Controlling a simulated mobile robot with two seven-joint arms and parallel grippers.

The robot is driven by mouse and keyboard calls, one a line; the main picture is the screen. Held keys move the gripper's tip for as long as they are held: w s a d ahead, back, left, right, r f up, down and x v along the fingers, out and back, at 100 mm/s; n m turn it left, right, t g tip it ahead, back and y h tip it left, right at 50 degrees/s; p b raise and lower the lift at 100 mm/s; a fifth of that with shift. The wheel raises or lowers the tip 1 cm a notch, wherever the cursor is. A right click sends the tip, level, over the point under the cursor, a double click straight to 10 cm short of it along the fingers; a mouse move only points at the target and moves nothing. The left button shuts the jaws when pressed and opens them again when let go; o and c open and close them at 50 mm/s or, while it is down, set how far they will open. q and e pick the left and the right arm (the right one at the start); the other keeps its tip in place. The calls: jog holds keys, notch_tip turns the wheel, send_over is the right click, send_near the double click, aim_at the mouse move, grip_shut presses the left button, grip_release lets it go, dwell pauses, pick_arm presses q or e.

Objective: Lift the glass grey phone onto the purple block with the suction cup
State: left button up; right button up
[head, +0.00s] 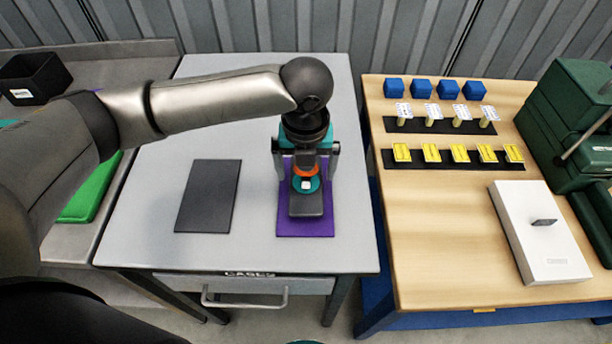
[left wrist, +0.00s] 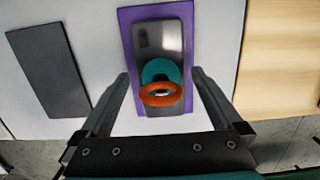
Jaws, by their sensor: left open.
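The grey glossy phone (head: 306,207) lies on the flat purple block (head: 305,229), roughly along its length. In the left wrist view, the phone (left wrist: 170,40) lies within the purple block (left wrist: 128,40), which shows at its edges. The suction cup, with a teal base (head: 313,184) and an orange ring, stands on the phone; it also shows in the left wrist view (left wrist: 160,94). My left gripper (head: 306,148) is above the cup, pointing down. Its fingers (left wrist: 162,82) are open on either side of the cup, with gaps visible. My right gripper is not in view.
A dark grey mat (head: 208,196) lies bare left of the purple block on the grey table (head: 160,240). The wooden table (head: 440,270) at right holds blue cubes (head: 421,90), yellow pieces (head: 443,155), a white box (head: 540,232) and green cases (head: 570,100).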

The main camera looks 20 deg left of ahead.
pick_arm(q)
jog(key=shift+c, duration=0.3)
grip_shut()
dwell(0.5)
jog(key=shift+r, duration=0.2)
notch_tip(320, 180, up, 27)
jog(key=p, duration=1.3)
jog(key=shift+f, duration=0.15)
